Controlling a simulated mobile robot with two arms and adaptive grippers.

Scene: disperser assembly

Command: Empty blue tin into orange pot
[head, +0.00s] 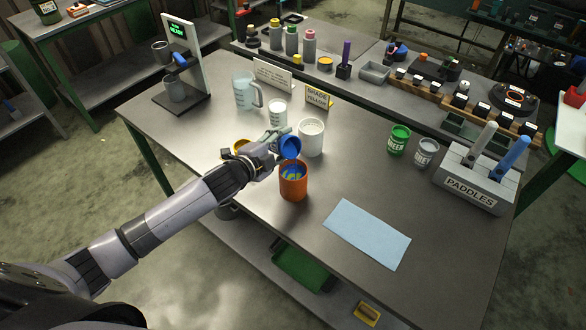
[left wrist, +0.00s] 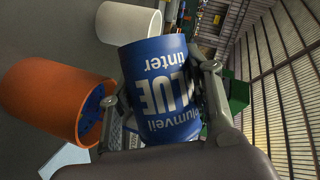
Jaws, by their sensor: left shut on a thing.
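The blue tin (head: 289,147) is tilted, with its mouth above the rim of the orange pot (head: 293,188). My left gripper (head: 277,143) is shut on the blue tin. In the left wrist view the tin (left wrist: 160,85) sits between the two fingers, its printed label upside down. The orange pot stands upright on the table; blue and yellow-green show inside it in the head view. In the left wrist view the orange pot (left wrist: 70,85) is beside the tin, with blue inside its mouth. My right gripper does not show.
A white pot (head: 311,138) stands just behind the orange pot. A yellow tin (head: 241,146) is partly hidden by my left gripper. Green (head: 399,139) and grey (head: 426,152) tins and the paddles holder (head: 474,186) stand right. A blue cloth (head: 367,234) lies in front.

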